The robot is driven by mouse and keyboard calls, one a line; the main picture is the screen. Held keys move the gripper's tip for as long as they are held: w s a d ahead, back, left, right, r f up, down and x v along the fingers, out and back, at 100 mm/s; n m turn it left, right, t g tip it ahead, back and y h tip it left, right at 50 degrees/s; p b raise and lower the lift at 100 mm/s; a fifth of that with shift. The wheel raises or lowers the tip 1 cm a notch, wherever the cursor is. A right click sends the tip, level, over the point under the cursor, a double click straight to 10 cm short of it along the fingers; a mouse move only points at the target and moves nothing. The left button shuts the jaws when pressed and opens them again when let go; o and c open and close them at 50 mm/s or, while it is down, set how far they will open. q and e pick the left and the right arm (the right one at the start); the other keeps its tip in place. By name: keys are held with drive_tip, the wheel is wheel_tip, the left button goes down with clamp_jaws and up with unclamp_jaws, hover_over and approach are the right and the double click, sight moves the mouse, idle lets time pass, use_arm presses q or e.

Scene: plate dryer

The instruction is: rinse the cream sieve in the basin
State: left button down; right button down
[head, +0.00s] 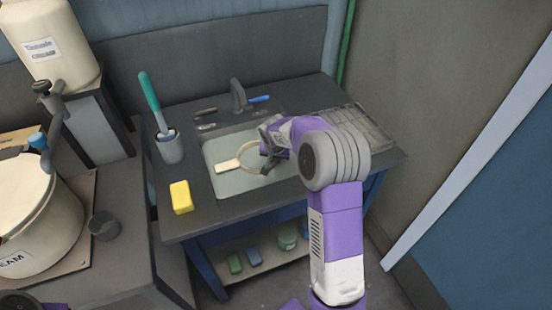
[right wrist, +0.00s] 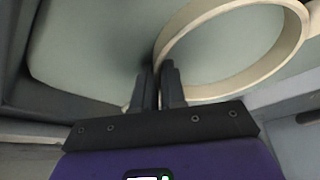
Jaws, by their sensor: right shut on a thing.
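The cream sieve (head: 228,166), a pale ring with a flat handle, is over the basin (head: 236,188) in the head view. Its handle points left. My right gripper (head: 267,163) is shut on the ring's rim at its right side. In the right wrist view the two dark fingers (right wrist: 159,88) are close together at the rim of the sieve (right wrist: 297,28), with the pale basin floor (right wrist: 95,45) behind. I cannot tell whether the sieve touches the basin floor or any water. My left gripper is out of view.
A tap (head: 238,95) with a blue lever (head: 259,99) stands behind the basin. A yellow sponge (head: 181,197) and a green-handled brush (head: 149,92) in a grey holder (head: 170,148) are at the left. A ribbed drainboard (head: 362,128) lies right. A large cream pot (head: 35,215) stands far left.

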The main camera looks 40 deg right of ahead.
wheel_tip(320, 180, up, 11)
drive_tip(key=p, duration=0.7)
idle(0.6)
